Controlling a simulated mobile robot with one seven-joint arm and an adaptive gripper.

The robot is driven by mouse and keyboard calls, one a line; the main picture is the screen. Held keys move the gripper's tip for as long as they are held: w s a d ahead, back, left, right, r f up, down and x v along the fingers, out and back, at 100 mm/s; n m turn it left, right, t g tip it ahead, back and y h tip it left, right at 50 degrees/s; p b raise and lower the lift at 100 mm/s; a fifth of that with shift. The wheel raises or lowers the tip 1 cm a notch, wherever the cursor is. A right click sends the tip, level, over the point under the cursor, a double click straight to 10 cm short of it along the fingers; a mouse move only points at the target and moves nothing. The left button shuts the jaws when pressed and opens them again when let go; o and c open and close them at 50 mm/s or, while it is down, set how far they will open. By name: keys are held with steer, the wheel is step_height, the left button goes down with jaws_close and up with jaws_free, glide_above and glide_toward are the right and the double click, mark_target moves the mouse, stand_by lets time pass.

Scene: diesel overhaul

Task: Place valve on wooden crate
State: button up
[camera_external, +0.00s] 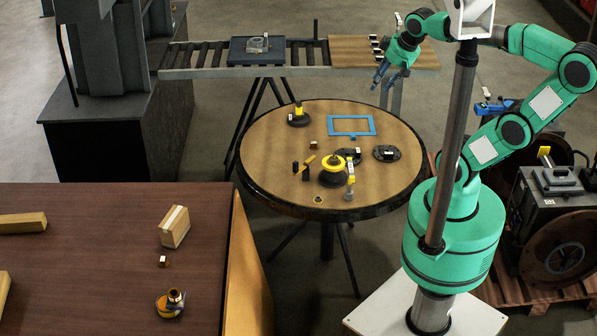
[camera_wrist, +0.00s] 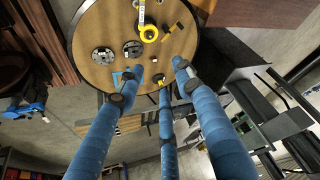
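My gripper (camera_external: 385,78) has blue fingers and is open and empty, above the floor between the round table and the conveyor's right end. In the wrist view its fingers (camera_wrist: 160,84) are spread apart with nothing between them. I cannot tell for certain which part is the valve. A slim yellow-and-silver part (camera_external: 350,182) stands near the front of the round table, beside a black part with a yellow ring (camera_external: 332,172); the ring also shows in the wrist view (camera_wrist: 149,33). A box-like wooden piece (camera_external: 174,227) lies on the brown surface; I cannot tell if it is the crate.
The round table (camera_external: 270,170) also holds a blue frame (camera_external: 350,125), a yellow-topped part (camera_external: 298,116) and black discs (camera_external: 386,153). A roller conveyor (camera_external: 205,58) stands behind. The brown surface (camera_external: 90,245) carries a brass-and-yellow part (camera_external: 170,304). Machinery (camera_external: 548,215) crowds the right.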

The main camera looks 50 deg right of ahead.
steer(key=shift+s+d+f, duration=0.3)
steer(key=shift+s+f, duration=0.2)
steer(key=shift+s, duration=0.3)
steer(key=shift+s+d+f, duration=0.3)
steer(key=shift+s+f, duration=0.15)
steer(key=shift+s, duration=0.3)
